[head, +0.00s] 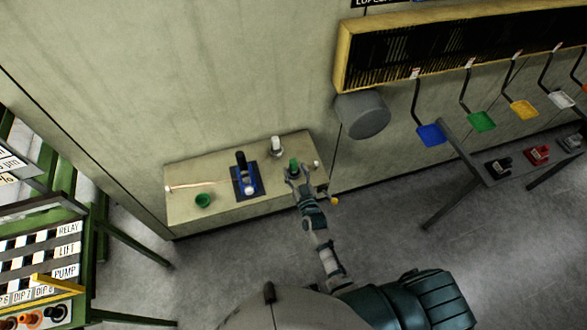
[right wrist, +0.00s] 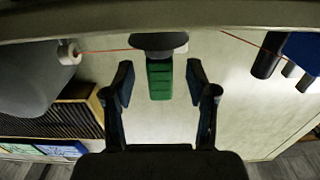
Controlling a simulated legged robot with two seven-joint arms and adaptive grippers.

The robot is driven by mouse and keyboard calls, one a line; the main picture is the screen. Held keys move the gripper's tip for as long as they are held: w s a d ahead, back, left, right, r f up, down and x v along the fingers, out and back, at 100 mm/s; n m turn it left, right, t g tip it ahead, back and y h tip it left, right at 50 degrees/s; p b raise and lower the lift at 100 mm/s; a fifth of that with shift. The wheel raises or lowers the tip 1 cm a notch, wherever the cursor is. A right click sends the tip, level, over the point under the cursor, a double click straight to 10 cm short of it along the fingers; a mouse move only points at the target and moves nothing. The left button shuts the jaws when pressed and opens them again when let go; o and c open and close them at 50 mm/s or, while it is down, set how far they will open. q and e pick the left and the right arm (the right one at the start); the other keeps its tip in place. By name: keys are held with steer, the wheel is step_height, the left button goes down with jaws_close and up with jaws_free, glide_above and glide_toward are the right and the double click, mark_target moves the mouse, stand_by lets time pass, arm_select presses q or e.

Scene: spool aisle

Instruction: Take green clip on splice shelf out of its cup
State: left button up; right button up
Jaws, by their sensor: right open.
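The green clip (head: 294,163) is on the splice shelf (head: 224,181), toward its right end. In the right wrist view the ribbed green clip (right wrist: 159,80) stands out from a dark grey round piece (right wrist: 158,43), which looks like its cup and hides the clip's other end. My right gripper (head: 298,172) is at the clip in the head view. In the right wrist view the right gripper (right wrist: 160,74) is open, with one finger on each side of the clip and a gap on both sides. My left gripper is not in view.
A blue device (head: 245,183) with a black handle, a green cup (head: 204,201) and a white cylinder (head: 276,144) stand on the shelf. A thin red line passes by the clip's cup. A grey drum (head: 363,115) is on the wall at the right.

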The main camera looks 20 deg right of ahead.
mark_target(295, 164)
steer(key=shift+w+f, duration=0.15)
steer(key=shift+w, duration=1.1)
steer(key=shift+s, duration=0.1)
steer(key=shift+c, duration=0.2)
jaws_close()
steer(key=shift+r, duration=0.2)
steer(key=shift+r, duration=0.6)
step_height(295, 164, up, 2)
steer(key=shift+r, duration=0.2)
steer(key=s+a+r, duration=0.1)
steer(key=s+a, duration=0.2)
steer(key=s, duration=1.2)
steer(key=shift+s+a+r+b, duration=0.15)
steer(key=shift+s+a+b, duration=0.05)
steer(key=shift+s+b, duration=0.2)
